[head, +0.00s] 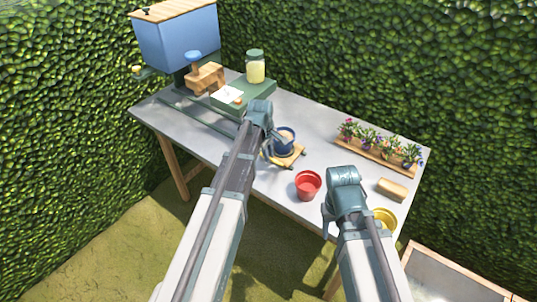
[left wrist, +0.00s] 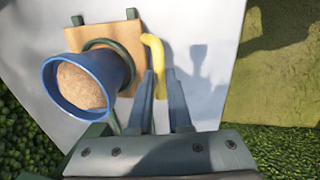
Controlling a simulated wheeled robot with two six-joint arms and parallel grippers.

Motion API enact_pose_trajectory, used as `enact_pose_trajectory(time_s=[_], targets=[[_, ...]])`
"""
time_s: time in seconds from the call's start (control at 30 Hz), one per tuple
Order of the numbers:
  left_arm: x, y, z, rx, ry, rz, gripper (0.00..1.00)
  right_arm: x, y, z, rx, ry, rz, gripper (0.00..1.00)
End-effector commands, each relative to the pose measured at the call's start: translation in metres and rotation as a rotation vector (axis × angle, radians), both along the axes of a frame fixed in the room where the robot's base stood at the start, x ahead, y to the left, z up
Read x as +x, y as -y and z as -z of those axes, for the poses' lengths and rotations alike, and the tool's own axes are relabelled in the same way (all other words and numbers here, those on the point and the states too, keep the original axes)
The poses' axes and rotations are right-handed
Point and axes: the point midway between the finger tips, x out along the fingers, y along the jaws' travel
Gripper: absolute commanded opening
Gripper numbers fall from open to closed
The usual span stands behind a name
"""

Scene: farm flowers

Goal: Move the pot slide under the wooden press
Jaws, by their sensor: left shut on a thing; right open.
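The pot slide (head: 291,161) is a small wooden board on the table's middle, carrying a blue pot (head: 286,137). In the left wrist view the board (left wrist: 98,37) has a yellow curved handle (left wrist: 154,52), and the pot (left wrist: 84,85) is filled with brown material. My left gripper (head: 266,136) is shut on the handle, which lies between its fingers (left wrist: 160,84); the head view partly hides this grip. The wooden press (head: 206,78), with a blue knob (head: 193,57), stands at the far left, apart from the slide. My right gripper (head: 329,224) is open near the front edge.
Green rails (head: 198,115) run along the table's left part. A red pot (head: 307,186), yellow pot (head: 384,218), wooden block (head: 392,189) and flower tray (head: 375,157) are right.

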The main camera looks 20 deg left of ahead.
Motion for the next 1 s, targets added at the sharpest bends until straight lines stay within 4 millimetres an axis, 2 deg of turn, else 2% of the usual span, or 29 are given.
enact_pose_trajectory(time_s=[0.1,0.33,0.5,0.87,0.9,1.0], targets=[[0.005,-0.009,0.0,-0.001,0.0,-0.003,0.0,0.0,0.0,0.0,0.0,0.0,0.0,0.5],[0.026,-0.064,0.0,0.001,-0.001,-0.005,0.0,0.0,0.0,0.0,0.0,0.0,0.0,0.5],[0.033,-0.088,0.0,0.001,-0.001,-0.002,0.0,0.0,0.0,0.0,0.0,0.0,0.0,0.5],[0.034,-0.093,0.0,0.001,0.0,0.001,0.0,0.0,0.0,0.0,0.0,0.0,0.0,0.5],[0.033,-0.092,0.0,0.001,0.0,0.001,0.21,0.0,0.0,0.0,0.0,0.0,0.0,0.5],[0.033,-0.092,0.0,0.001,0.0,0.0,0.39,0.0,0.0,0.0,0.0,0.0,0.0,0.5]])
